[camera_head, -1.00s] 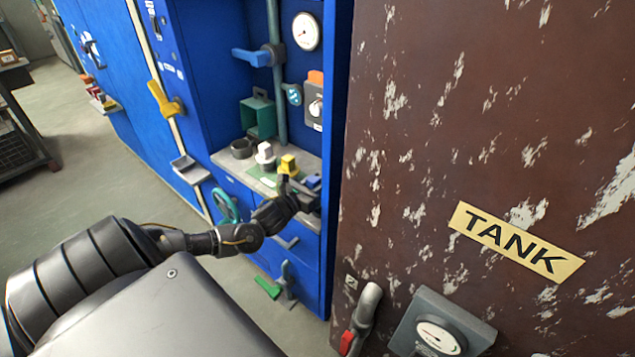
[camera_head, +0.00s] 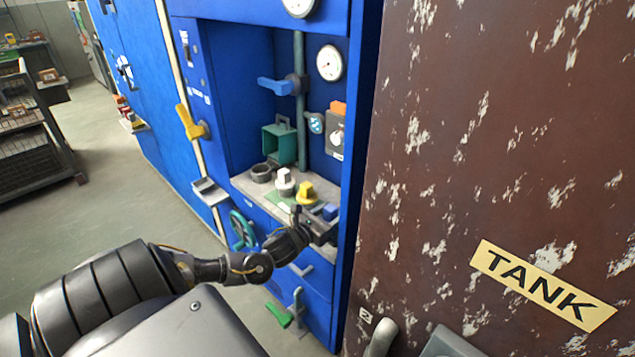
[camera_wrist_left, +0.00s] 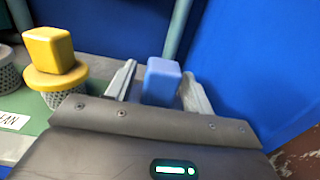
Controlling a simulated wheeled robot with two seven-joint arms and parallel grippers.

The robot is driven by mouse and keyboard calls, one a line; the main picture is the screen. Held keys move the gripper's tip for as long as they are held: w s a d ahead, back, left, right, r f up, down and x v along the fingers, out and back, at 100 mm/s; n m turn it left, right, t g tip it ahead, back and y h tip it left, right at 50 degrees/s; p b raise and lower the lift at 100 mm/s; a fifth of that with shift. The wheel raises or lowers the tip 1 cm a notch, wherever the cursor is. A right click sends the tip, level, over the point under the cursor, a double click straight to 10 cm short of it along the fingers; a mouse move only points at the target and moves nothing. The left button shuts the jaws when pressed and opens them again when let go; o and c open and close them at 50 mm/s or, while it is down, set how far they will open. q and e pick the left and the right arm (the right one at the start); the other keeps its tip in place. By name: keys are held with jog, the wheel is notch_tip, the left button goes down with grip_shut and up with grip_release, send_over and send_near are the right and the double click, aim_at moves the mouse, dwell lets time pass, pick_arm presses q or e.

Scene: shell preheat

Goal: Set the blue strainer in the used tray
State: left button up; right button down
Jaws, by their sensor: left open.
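The blue strainer (camera_head: 331,211) is at the right end of the worktop; its blue block handle stands between my fingers in the left wrist view (camera_wrist_left: 162,80). My left gripper (camera_head: 320,221) is open, one finger on each side of the handle, with no clear contact visible. The strainer's lower part is hidden behind my gripper. A yellow strainer (camera_head: 305,194) with a mesh cup (camera_wrist_left: 62,98) and a white-handled one (camera_head: 285,183) stand to the left on a green mat. A shallow grey tray (camera_head: 210,192) hangs left of the cabinet; I cannot read any used label. My right gripper is not in view.
A dark round ring (camera_head: 261,173) and an open green box (camera_head: 280,145) are at the worktop's back left. A vertical pipe (camera_head: 301,110) and a blue lever (camera_head: 277,86) stand behind. The brown tank (camera_head: 480,150) closes off the right side.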

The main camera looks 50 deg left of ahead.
pick_arm(q)
jog(key=s, duration=1)
jog(key=shift+s, duration=0.2)
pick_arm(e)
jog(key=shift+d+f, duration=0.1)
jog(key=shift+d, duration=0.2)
pick_arm(q)
jog(key=shift+d, duration=0.1)
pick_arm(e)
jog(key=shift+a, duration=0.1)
